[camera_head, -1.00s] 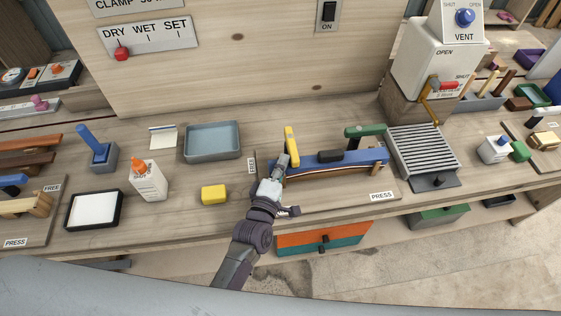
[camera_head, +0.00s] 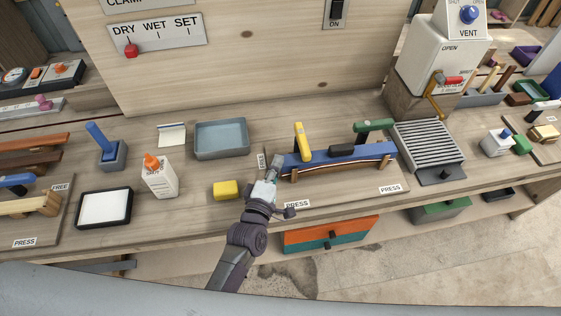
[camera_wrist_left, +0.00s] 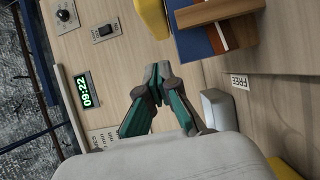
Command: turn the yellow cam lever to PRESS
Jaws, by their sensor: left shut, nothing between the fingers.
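The yellow cam lever (camera_head: 301,141) stands at the left end of the blue bar (camera_head: 337,156) on the curved stringer's board, pointing up and back. A FREE label (camera_head: 262,161) is left of it; a PRESS label (camera_head: 297,204) lies in front of it. My left gripper (camera_head: 277,160) is shut and empty, just left of and in front of the lever, apart from it. In the left wrist view the shut fingertips (camera_wrist_left: 157,80) are below the yellow lever (camera_wrist_left: 154,18) and the blue bar (camera_wrist_left: 193,42). My right gripper is not in view.
A green lever (camera_head: 374,126) stands at the bar's right end with another PRESS label (camera_head: 389,189). A yellow block (camera_head: 226,190) and a glue bottle (camera_head: 158,177) stand left of my arm. A blue-grey tray (camera_head: 221,153) is behind. A ribbed rack (camera_head: 428,147) stands right.

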